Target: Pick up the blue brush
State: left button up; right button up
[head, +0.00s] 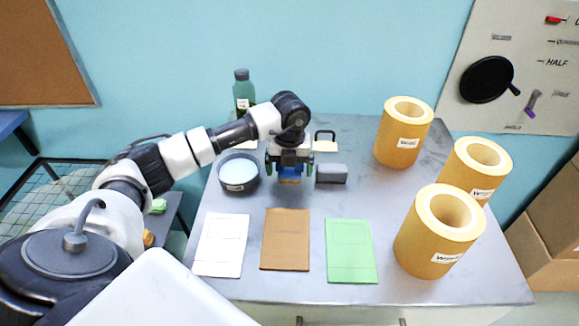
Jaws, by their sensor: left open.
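My left gripper (289,167) is over the back middle of the metal table, pointing down, with its jaws apart. A small blue thing with an orange-brown lower edge, likely the blue brush (290,172), shows between and below the fingers. The gripper hides most of it, and I cannot tell whether the fingers touch it. My right gripper is not in view.
A grey block (331,174) is close right of the gripper, and a round dark pan (238,173) close left. A green bottle (243,94) stands behind. White, brown and green pads (350,251) lie in front. Kraft rolls (403,135) stand at right.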

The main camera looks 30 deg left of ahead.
pick_arm(q)
jog(key=shift+f, duration=0.15)
jog(key=shift+c, duration=0.3)
jog(key=c, duration=1)
jog(key=shift+o, duration=0.2)
jog(key=shift+r, duration=0.2)
jog(key=shift+r+b, duration=0.25)
jog(key=shift+b, duration=0.1)
jog(key=r+b, duration=0.1)
jog(key=d+r+b, duration=0.1)
jog(key=r, duration=0.1)
jog(key=shift+w+r, duration=0.1)
jog(key=shift+r, duration=0.2)
jog(key=d+r+b, duration=0.2)
jog(key=d+r, duration=0.4)
jog(key=d, duration=0.4)
jog(key=shift+w+d+r, duration=0.15)
jog(key=shift+d+r, duration=0.15)
jog(key=shift+d, duration=0.05)
